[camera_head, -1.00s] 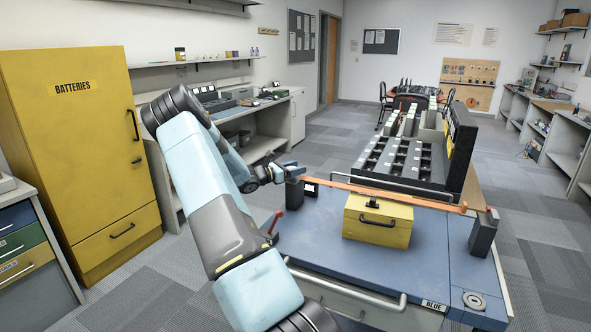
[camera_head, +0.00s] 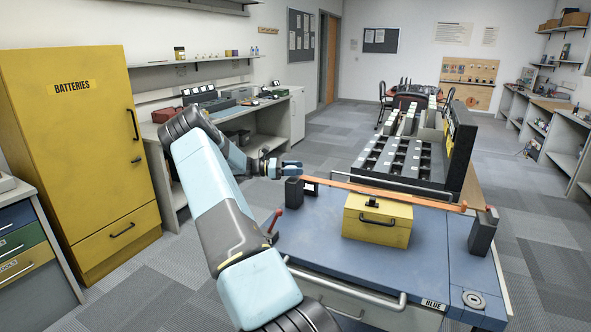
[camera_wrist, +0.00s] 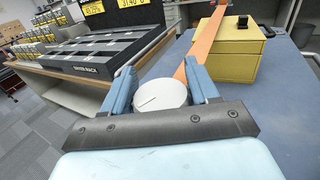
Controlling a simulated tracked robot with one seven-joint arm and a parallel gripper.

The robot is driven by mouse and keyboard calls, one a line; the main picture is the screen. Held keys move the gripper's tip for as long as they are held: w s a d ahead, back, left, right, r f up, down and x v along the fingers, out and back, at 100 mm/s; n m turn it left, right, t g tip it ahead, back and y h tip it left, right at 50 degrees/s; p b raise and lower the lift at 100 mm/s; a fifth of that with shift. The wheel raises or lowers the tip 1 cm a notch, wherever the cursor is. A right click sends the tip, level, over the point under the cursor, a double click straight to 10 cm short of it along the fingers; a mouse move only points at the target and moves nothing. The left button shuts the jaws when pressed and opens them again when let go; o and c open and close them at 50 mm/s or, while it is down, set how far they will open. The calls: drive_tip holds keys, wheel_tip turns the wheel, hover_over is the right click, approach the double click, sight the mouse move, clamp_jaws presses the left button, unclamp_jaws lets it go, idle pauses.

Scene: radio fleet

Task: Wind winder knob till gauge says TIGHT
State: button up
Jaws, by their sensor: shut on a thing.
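The winder knob (camera_wrist: 162,94) is a round pale grey disc with a dark line on its face. In the wrist view it sits between the two blue fingers of my gripper (camera_wrist: 160,82), which is shut on it. In the head view my gripper (camera_head: 291,167) is over the dark winder post (camera_head: 293,192) at the left end of the orange strap (camera_head: 390,194); the knob is hardly visible there. A small dark plate with white marks (camera_head: 311,186) beside the post may be the gauge; its text is too small to read.
The strap crosses over a yellow box (camera_head: 376,226) on the blue cart top (camera_head: 330,225) to a dark post (camera_head: 483,232) at right. A metal rail and a black rack (camera_head: 400,160) stand behind. A red lever (camera_head: 274,222) is at the left edge.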

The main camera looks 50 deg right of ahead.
drive_tip(key=shift+a+m+g+y, duration=0.15)
drive_tip(key=shift+m+g+y, duration=0.95)
drive_tip(key=shift+m+y, duration=0.3)
drive_tip(key=shift+y, duration=0.5)
drive_tip(key=o, duration=1)
drive_tip(key=shift+s, duration=0.1)
drive_tip(key=shift+c, duration=0.2)
drive_tip(key=v, duration=1.4)
drive_tip(key=shift+f, duration=0.3)
